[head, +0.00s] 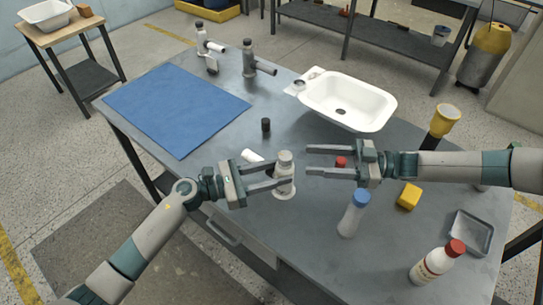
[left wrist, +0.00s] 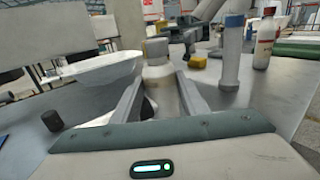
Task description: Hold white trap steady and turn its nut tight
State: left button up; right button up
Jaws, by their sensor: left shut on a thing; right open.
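The white trap (head: 284,188) stands upright near the front middle of the table, with a grey nut (head: 285,157) on its top. A white pipe stub (head: 252,156) points out to its left. My left gripper (head: 280,174) is shut on the trap's body from the left. In the left wrist view the trap (left wrist: 160,88) stands between the two fingers, and the nut (left wrist: 157,48) is above them. My right gripper (head: 308,160) is open and empty, just right of the nut and apart from it. How tight the nut sits cannot be told.
A white basin (head: 378,122) lies behind my right gripper. A blue-capped bottle (head: 352,218), yellow block (head: 408,196), red-capped bottle (head: 432,264) and grey tray (head: 471,234) stand front right. A black cap (head: 265,125) and blue mat (head: 175,105) lie behind left. Two grey traps (head: 250,62) stand at the back.

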aim_at(285, 158)
jog(key=shift+a, duration=0.15)
jog(key=a, duration=1.1)
jog(key=shift+w+a, duration=0.2)
jog(key=shift+a, duration=0.2)
jog(key=c, duration=1)
